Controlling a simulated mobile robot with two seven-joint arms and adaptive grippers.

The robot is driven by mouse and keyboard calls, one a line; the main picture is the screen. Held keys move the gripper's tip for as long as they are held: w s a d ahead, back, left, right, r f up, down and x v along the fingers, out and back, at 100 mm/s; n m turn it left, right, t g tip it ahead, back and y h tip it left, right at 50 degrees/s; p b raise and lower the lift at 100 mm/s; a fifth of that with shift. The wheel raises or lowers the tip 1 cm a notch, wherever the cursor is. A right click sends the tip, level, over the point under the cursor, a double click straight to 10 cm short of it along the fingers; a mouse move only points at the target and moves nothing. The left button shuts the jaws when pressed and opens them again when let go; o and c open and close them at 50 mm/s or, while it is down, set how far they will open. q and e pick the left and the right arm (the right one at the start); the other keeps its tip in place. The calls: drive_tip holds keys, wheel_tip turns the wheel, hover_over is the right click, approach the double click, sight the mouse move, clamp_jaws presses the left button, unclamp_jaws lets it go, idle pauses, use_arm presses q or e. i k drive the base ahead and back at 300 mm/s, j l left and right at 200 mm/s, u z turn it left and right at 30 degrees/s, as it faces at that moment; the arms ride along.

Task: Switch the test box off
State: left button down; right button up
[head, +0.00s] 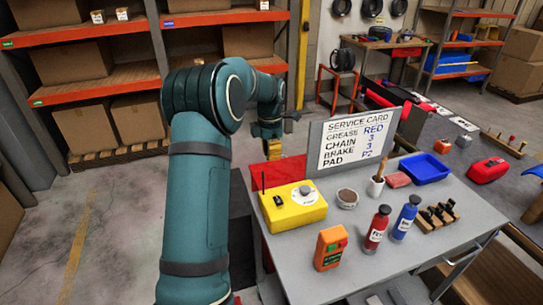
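The yellow test box (293,207) sits at the left end of the grey workbench. Its sloped top carries a small black switch (278,200), a grey round knob and a thin dark antenna at the left corner. The switch's position is too small to tell. My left gripper (272,148) is beyond the box, near the bench's back left corner and apart from the box. A small yellow-brown part shows at its tip; I cannot tell whether it belongs to the gripper or is held. Its finger opening is not clear. My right gripper is not in view.
A service card board (357,139) rises at the back.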

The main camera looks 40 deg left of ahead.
sight(278, 201)
drive_tip(key=k, duration=1)
